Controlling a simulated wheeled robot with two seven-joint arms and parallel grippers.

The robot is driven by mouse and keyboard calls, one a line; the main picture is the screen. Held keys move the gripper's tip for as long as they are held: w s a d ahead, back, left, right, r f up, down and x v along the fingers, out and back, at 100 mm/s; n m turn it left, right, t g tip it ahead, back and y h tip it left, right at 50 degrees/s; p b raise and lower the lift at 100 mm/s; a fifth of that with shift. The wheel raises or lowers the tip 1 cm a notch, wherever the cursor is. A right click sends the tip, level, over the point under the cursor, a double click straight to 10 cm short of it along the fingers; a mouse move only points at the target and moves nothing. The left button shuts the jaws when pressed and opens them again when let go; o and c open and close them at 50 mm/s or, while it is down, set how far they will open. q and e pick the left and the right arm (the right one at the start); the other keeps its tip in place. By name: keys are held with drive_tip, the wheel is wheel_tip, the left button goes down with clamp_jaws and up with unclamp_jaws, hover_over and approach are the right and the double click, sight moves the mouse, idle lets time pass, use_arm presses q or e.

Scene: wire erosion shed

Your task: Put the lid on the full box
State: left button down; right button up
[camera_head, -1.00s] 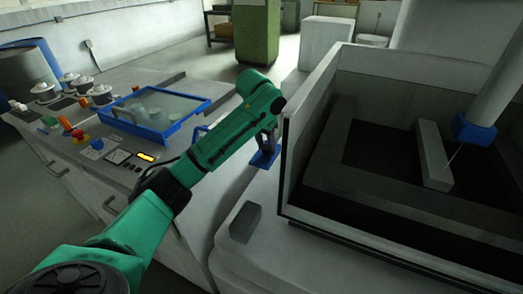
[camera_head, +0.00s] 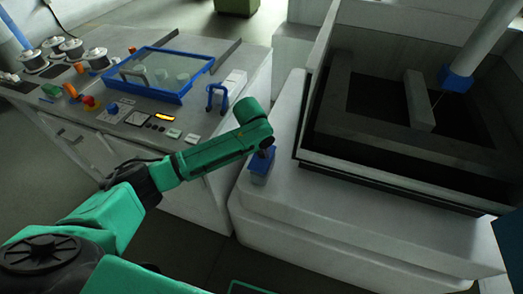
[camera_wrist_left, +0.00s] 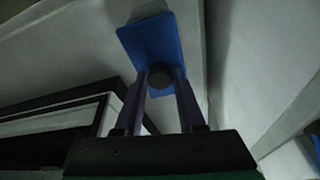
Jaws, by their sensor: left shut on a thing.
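My left gripper (camera_head: 264,148) is shut on the dark round knob (camera_wrist_left: 159,76) of the blue lid. The blue lid (camera_head: 261,160) is level or nearly so, just over a small grey box (camera_head: 258,178) on the pale machine ledge. In the left wrist view the blue lid (camera_wrist_left: 150,42) lies below the fingertips, and a grey edge shows past its far end. I cannot tell whether the lid touches the box rim or is slightly above it. The box's contents are hidden. My right gripper is not in view.
The machine tank (camera_head: 400,175) with high walls stands right beside the box. A control bench (camera_head: 190,150) on the left carries a blue-framed glass cover (camera_head: 165,75), a blue handle (camera_head: 217,97), buttons and several spools. The ledge (camera_head: 350,205) in front of the tank is clear.

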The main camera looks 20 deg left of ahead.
use_arm(q)
drive_tip(key=shift+x, duration=1)
drive_tip(key=shift+s, duration=0.1)
drive_tip(key=shift+r+p, duration=0.1)
drive_tip(key=shift+p, duration=0.2)
drive_tip(key=shift+d+p, duration=0.1)
drive_tip(key=shift+p, duration=0.25)
drive_tip(key=shift+f, duration=0.6)
